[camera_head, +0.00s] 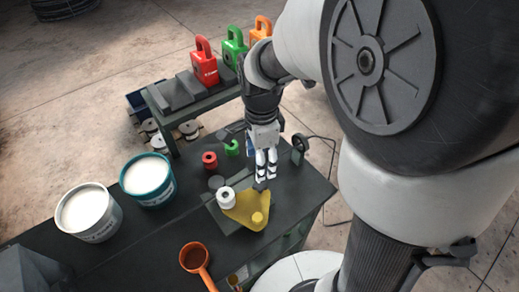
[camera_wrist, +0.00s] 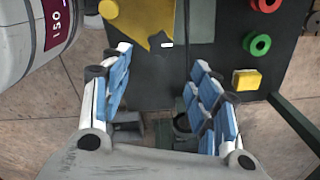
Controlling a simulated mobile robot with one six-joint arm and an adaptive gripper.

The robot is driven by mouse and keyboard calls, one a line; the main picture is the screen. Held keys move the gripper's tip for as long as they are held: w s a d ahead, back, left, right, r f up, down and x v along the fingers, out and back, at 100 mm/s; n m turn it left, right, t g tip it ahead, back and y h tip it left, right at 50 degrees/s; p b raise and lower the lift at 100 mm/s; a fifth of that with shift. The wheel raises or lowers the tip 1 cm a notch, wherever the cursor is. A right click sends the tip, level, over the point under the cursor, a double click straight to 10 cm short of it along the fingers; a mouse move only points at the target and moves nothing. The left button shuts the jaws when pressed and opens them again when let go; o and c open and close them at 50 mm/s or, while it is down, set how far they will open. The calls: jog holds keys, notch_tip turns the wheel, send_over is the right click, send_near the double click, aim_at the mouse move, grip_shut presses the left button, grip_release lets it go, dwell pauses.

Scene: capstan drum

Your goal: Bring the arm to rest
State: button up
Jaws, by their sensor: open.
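My gripper (camera_head: 266,173) hangs pointing down over the right part of the dark bench (camera_head: 120,255). In the wrist view its blue-padded fingers (camera_wrist: 162,60) are spread apart, with nothing between them. A flat yellow plate (camera_head: 247,212) lies on the bench just below and in front of the gripper in the head view. The plate also shows at the top of the wrist view (camera_wrist: 145,18). I cannot tell how much height separates the fingertips from the plate.
A white spool (camera_head: 226,198) stands by the plate. Red (camera_head: 210,160) and green (camera_head: 232,148) rings lie behind. Two buckets (camera_head: 88,215) (camera_head: 148,180) stand left and an orange ladle (camera_head: 195,259) in front. A raised shelf (camera_head: 205,97) holds red (camera_head: 204,68), green (camera_head: 234,48) and orange padlocks (camera_head: 260,30).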

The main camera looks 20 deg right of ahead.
jog(key=shift+r, duration=0.95)
jog(key=s+r+n+t+b, duration=0.2)
jog(key=s+n, duration=0.5)
jog(key=n, duration=0.2)
jog(key=s+r+n+t+b, duration=0.2)
jog(key=s+r+n, duration=0.1)
jog(key=s+n, duration=0.4)
jog(key=shift+s+n+t, duration=0.3)
jog(key=shift+s+n, duration=0.05)
jog(key=shift+n, duration=0.75)
